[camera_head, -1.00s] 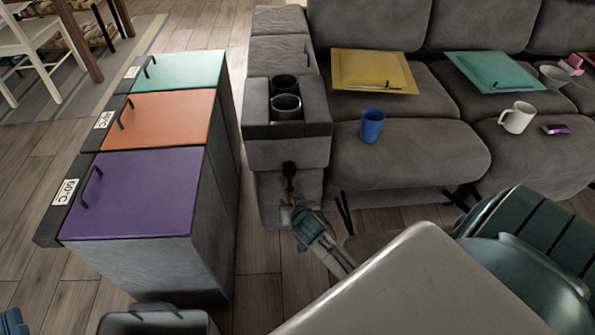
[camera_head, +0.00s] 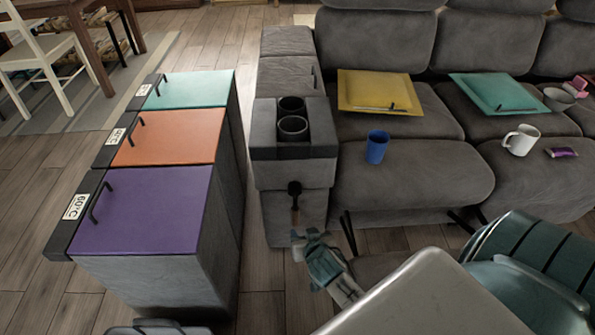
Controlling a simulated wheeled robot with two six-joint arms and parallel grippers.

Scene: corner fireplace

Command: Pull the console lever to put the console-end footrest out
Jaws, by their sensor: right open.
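The console (camera_head: 293,176) stands at the left end of the grey sofa, with two cup holders on top. Its lever (camera_head: 295,190) is on the front face, with a black knob and a brownish stem below it. My right gripper (camera_head: 304,238) is open, just below and in front of the lever, apart from the knob. The console-end footrest (camera_head: 378,264) shows as a grey panel low in front of that seat, out on black struts, partly hidden by my right arm.
A blue cup (camera_head: 377,147) and a yellow tray (camera_head: 380,91) are on the console-end seat. A teal tray (camera_head: 496,93), a white mug (camera_head: 521,140) and a purple packet (camera_head: 562,152) lie further right. Cabinets with purple, orange and teal lids (camera_head: 145,210) stand left; a floor strip separates them from the console.

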